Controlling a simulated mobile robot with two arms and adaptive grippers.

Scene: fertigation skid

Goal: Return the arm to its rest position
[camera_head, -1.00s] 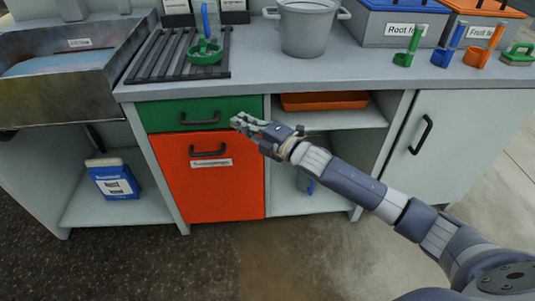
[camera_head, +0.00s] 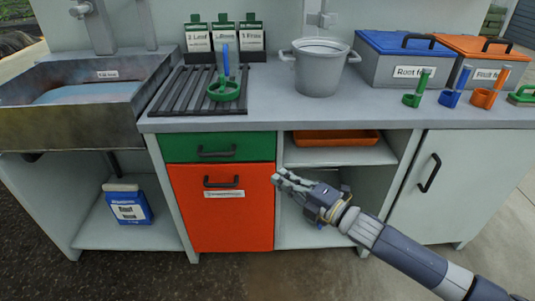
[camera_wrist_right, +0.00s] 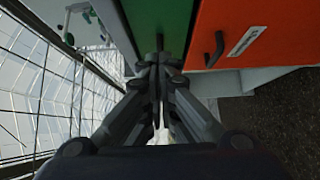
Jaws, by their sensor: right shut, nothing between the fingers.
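My right arm reaches in from the lower right in the head view. Its gripper (camera_head: 281,180) is shut and empty, in front of the cabinet, by the right edge of the orange-red door (camera_head: 225,222). In the right wrist view the shut fingers (camera_wrist_right: 160,62) point toward the green drawer (camera_wrist_right: 158,20), with the orange-red door (camera_wrist_right: 240,30) to the right. The green drawer (camera_head: 190,148) also shows in the head view, closed. My left gripper is not in view.
The counter holds a grey bucket (camera_head: 318,70), a black rack (camera_head: 180,95) with a green scoop (camera_head: 224,92), lidded bins (camera_head: 400,65) and several small scoops. A metal sink (camera_head: 80,100) is at left. An open shelf (camera_head: 345,153) holds an orange tray (camera_head: 336,138). Floor in front is clear.

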